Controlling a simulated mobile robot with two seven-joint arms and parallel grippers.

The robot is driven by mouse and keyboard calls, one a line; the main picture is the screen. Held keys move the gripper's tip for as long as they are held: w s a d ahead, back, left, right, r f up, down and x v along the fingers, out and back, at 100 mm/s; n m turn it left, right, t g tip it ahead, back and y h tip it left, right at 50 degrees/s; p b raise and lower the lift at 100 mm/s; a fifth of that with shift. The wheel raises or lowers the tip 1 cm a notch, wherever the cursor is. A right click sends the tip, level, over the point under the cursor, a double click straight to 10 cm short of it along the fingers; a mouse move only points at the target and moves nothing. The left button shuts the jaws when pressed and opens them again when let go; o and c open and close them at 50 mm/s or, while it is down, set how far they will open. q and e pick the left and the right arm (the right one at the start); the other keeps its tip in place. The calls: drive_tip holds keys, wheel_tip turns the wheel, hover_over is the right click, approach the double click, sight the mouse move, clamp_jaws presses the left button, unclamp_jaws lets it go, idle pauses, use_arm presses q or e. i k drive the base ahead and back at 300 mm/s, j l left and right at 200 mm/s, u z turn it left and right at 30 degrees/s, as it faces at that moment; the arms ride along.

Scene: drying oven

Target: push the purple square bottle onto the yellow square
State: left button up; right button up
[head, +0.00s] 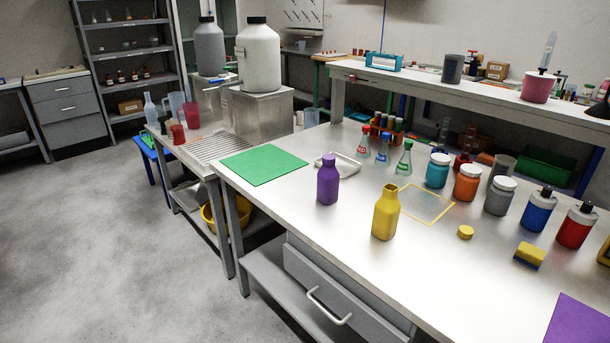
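The purple square bottle (328,180) stands upright on the grey workbench, left of the yellow bottle. The yellow square (448,212) is a thin yellow outline on the bench top, to the right of the purple bottle. A yellow bottle (385,215) without a cap stands between the two, at the near left side of the outline, and hides part of the outline's left edge. Neither of my grippers shows in the head view.
A white tray (346,171) lies just behind the purple bottle, and a green sheet (264,165) lies to its left. Several jars, such as an orange one (467,186), line the back. A yellow cap (465,232) and a sponge (529,255) lie to the right. The bench front is clear.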

sight(328, 177)
drive_tip(key=z, duration=0.35)
drive_tip(key=i+j+z, duration=0.15)
drive_tip(key=j+z, duration=0.2)
drive_tip(key=i+j+z, duration=0.1)
drive_tip(key=j+z, duration=0.5)
drive_tip(key=j, duration=0.45)
drive_tip(key=i+j+z, duration=0.1)
drive_tip(key=j, duration=1.1)
drive_tip(key=j+z, duration=0.1)
drive_tip(key=j, duration=1.1)
drive_tip(key=i+j, duration=0.2)
drive_tip(key=j, duration=0.2)
